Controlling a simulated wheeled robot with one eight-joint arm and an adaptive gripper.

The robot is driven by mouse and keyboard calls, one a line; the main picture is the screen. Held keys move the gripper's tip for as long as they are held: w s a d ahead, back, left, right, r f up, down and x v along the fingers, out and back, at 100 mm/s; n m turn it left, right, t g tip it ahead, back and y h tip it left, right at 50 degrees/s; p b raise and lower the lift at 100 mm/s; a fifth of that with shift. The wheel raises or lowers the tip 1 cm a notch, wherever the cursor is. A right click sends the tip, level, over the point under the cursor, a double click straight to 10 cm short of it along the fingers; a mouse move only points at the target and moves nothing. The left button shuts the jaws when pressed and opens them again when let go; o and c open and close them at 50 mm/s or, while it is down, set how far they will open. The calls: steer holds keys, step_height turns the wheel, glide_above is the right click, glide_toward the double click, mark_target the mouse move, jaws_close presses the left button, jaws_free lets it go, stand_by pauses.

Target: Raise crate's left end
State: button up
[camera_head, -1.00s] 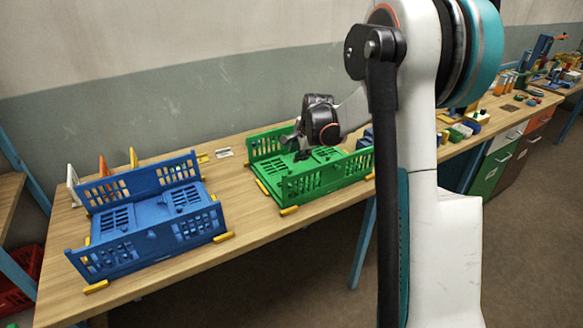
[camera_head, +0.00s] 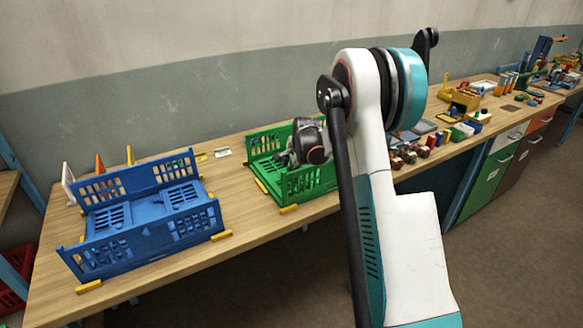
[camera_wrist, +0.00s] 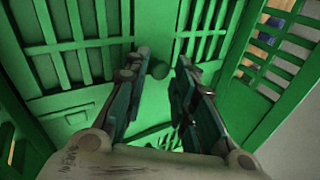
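The green crate (camera_head: 284,188) stands on the wooden bench, its long front and back walls upright. Its slotted end panels lie folded flat inside; in the wrist view two flat panels (camera_wrist: 70,45) meet near the middle.
A blue crate (camera_head: 120,245) stands to the left, long walls up and end panels flat. Yellow blocks (camera_head: 289,209) sit at the crates' corners. Small coloured parts (camera_head: 410,153) and a yellow bin (camera_head: 462,101) are along the bench to the right. Bare bench lies between the crates.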

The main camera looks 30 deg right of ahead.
jaws_close()
steer(key=shift+r, duration=0.1)
